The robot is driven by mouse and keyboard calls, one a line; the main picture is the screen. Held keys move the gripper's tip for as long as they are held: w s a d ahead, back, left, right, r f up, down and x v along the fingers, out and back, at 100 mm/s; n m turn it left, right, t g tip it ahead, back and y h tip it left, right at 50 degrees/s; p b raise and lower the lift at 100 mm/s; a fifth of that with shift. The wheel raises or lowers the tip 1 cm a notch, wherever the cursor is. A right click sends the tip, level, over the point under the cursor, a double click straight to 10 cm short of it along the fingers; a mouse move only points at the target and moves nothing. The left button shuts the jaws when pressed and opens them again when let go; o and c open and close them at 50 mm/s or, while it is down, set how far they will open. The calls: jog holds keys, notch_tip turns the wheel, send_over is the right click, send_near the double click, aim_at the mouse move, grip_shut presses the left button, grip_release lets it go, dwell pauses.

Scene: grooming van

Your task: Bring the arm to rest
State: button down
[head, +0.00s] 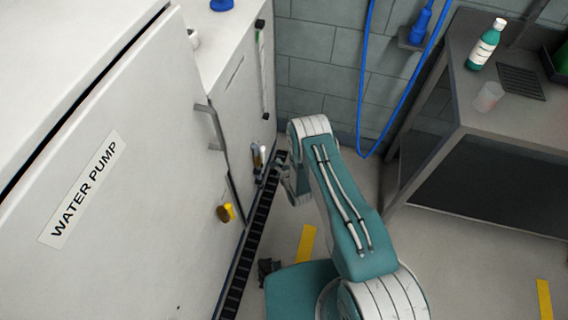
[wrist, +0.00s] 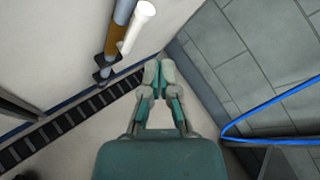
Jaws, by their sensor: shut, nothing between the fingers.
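My gripper (wrist: 158,72) is shut and empty in the wrist view, its two fingertips together. In the head view my teal and white arm stretches forward, and the gripper (head: 284,168) shows only in part at its far end. It is low, close to the white cabinet front, near two upright handles, one brown and one white, held on the cabinet. In the wrist view these handles (wrist: 122,30) are up and left of the fingertips, apart from them.
The white cabinet (head: 130,200) labelled WATER PUMP fills the left. A blue hose (head: 364,100) hangs on the grey tiled wall. A grey table (head: 480,100) at the right bears a teal bottle (head: 486,45) and a clear cup (head: 488,97). Floor between cabinet and table is mostly clear.

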jog(key=w+d+r+n+g+h, duration=0.1)
jog(key=w+d+r+n, duration=0.15)
jog(key=r, duration=0.75)
jog(key=w+d+r+n+h, duration=0.1)
jog(key=w+d+r+n, duration=0.15)
jog(key=r, duration=0.75)
jog(key=s+d+r+n+g+h, duration=0.1)
jog(key=s+r+n, duration=0.15)
jog(key=r, duration=0.45)
jog(key=s+d+r+n, duration=0.1)
jog(key=d+r+n, duration=0.15)
jog(key=r, duration=0.45)
jog(key=s+d+r+n+g+h, duration=0.1)
jog(key=s+r+n, duration=0.15)
jog(key=r, duration=0.45)
jog(key=s+d+r+n+g, duration=0.2)
jog(key=s+r+n, duration=0.4)
jog(key=s+r, duration=0.6)
jog(key=s+r+n+g, duration=0.1)
jog(key=s+n, duration=0.2)
jog(key=s, duration=0.7)
jog(key=s+d+r+n+g, duration=0.1)
jog(key=s+n, duration=0.3)
jog(key=s, duration=0.6)
jog(key=shift+d+r+g+h, duration=0.2)
jog(key=shift+r+g+h, duration=0.1)
jog(key=shift+r, duration=0.35)
